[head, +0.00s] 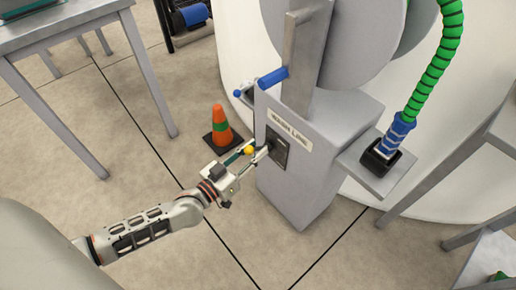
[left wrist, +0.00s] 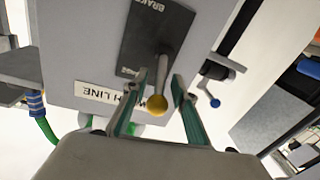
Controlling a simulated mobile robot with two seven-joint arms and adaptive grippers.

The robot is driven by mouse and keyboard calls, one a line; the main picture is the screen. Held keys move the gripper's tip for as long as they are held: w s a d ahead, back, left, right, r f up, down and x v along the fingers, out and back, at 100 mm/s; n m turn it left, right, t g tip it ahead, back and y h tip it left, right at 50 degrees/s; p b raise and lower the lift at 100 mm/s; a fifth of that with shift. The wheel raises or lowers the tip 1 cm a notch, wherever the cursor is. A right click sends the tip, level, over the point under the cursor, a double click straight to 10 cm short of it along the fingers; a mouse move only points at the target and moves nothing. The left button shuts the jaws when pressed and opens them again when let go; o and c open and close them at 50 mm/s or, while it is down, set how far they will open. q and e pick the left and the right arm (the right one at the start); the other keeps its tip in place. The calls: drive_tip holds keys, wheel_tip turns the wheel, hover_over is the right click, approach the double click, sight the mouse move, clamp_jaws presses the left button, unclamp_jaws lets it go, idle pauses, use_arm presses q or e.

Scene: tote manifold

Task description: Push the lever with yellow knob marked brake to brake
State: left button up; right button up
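The lever's yellow knob (head: 249,150) stands out from a dark plate (head: 278,147) on the side of a grey pedestal (head: 305,190). In the left wrist view the yellow knob (left wrist: 157,104) and its grey shaft (left wrist: 162,70) stand in front of the dark plate (left wrist: 150,40). The word BRAKE is at the plate's top end there; a second word at its lower end is hard to read. My left gripper (head: 257,154) is open, its fingers (left wrist: 160,82) on both sides of the shaft and knob, with gaps visible. My right gripper is not in view.
A label plate (head: 289,129) is above the dark plate on the pedestal. A blue-handled lever (head: 272,78) and a small blue-knobbed part (head: 240,93) are higher up. An orange cone (head: 221,126) stands on the floor close behind my left gripper. A green hose (head: 437,65) is at right.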

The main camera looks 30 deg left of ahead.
use_arm(q)
drive_tip(key=shift+w+d, duration=0.15)
drive_tip(key=shift+w, duration=0.45)
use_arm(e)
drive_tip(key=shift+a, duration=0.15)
use_arm(q)
clamp_jaws()
drive_tip(key=shift+w+r, duration=0.1)
drive_tip(key=shift+r, duration=0.05)
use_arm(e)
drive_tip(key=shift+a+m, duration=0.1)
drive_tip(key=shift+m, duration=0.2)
